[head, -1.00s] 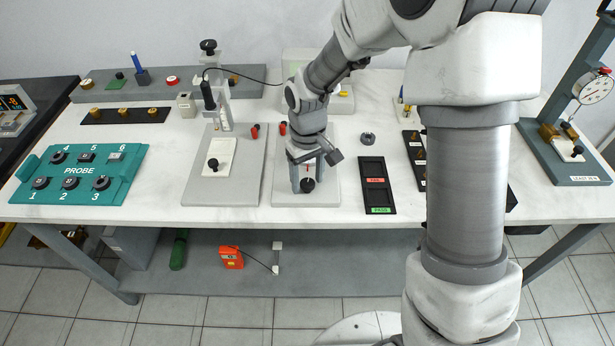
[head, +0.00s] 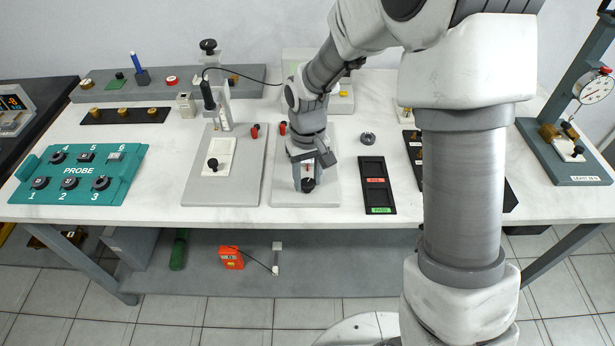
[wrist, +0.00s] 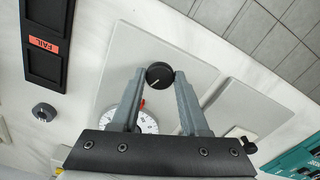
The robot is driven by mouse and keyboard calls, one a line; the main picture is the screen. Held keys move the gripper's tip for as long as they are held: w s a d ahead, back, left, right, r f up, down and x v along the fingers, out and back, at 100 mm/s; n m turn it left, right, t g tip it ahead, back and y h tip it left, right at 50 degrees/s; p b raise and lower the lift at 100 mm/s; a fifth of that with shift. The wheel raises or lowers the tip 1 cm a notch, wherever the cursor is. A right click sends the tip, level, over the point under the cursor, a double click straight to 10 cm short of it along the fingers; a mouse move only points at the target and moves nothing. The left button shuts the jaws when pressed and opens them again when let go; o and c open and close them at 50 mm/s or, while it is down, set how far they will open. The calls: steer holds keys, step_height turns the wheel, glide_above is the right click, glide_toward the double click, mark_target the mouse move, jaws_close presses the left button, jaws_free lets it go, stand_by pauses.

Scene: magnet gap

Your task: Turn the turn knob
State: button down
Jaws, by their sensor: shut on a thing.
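The turn knob (wrist: 159,76) is a round black knob with a pale pointer line on its top. It stands on a light grey plate (wrist: 196,70) and shows below my gripper in the head view (head: 308,186). My gripper (wrist: 160,80) is shut on the knob, with one grey finger on each side of it. In the wrist view the pointer line slants toward the lower left. A white dial with a scale (wrist: 147,123) is partly hidden behind the fingers and gripper body.
A black tray with FAIL and PASS labels (head: 364,191) lies right of the plate. A second grey plate with a black knob (head: 255,188) is on the left. The teal PROBE board (head: 126,180) is farther left. A small round grey part (head: 368,138) sits behind the tray.

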mark_target(308, 182)
steer(key=shift+c, duration=2.1)
jaws_free()
step_height(308, 182, up, 18)
steer(key=p, duration=0.3)
steer(key=shift+f, duration=0.25)
steer(key=s+d+r+m+t+p, duration=0.2)
steer(key=s+d+r, duration=0.4)
steer(key=s, duration=0.3)
steer(key=s+d+r+m+t+p, duration=0.1)
steer(key=s+d+r+t+p, duration=0.2)
steer(key=s+d+r, duration=0.3)
steer(key=s, duration=0.4)
steer(key=shift+d+r+m+t, duration=0.15)
steer(key=shift+r+m+t, duration=0.15)
steer(key=shift+m, duration=0.1)
